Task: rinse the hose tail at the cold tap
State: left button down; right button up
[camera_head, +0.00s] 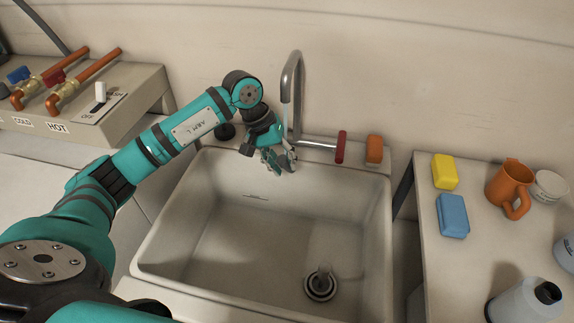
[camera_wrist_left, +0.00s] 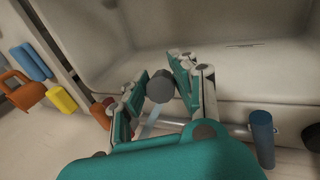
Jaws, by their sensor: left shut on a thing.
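My left gripper (camera_head: 278,158) is over the back of the sink, just below the tap spout (camera_head: 290,75). In the left wrist view its fingers (camera_wrist_left: 164,88) are shut on a short dark grey cylinder (camera_wrist_left: 160,86), which looks like the hose tail. In the head view the fingers mostly hide it. A thin pale stream (camera_head: 285,122), apparently water, drops from the spout towards the gripper. A pale streak also shows beside the cylinder in the left wrist view; I cannot tell whether it touches it. The blue cold handle (camera_wrist_left: 262,137) shows there too. My right gripper is out of view.
The sink basin (camera_head: 230,230) is empty, with a drain (camera_head: 320,286) at the front right. A red handle (camera_head: 340,147) and an orange block (camera_head: 374,149) are right of the spout. A side table holds sponges (camera_head: 453,215), an orange mug (camera_head: 510,186) and bottles.

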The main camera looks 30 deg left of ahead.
pick_arm(q)
jog(key=s+d+b, duration=0.1)
jog(key=s+d, duration=0.2)
jog(key=s, duration=0.4)
jog(key=shift+s+b, duration=0.2)
jog(key=shift+b, duration=0.1)
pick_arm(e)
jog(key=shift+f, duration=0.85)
pick_arm(q)
jog(key=shift+d+r, duration=0.15)
dwell(0.6)
jog(key=s+d+r, duration=0.2)
jog(key=s+r, duration=0.2)
jog(key=shift+s, duration=0.3)
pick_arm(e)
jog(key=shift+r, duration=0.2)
pick_arm(q)
jog(key=shift+f, duration=0.1)
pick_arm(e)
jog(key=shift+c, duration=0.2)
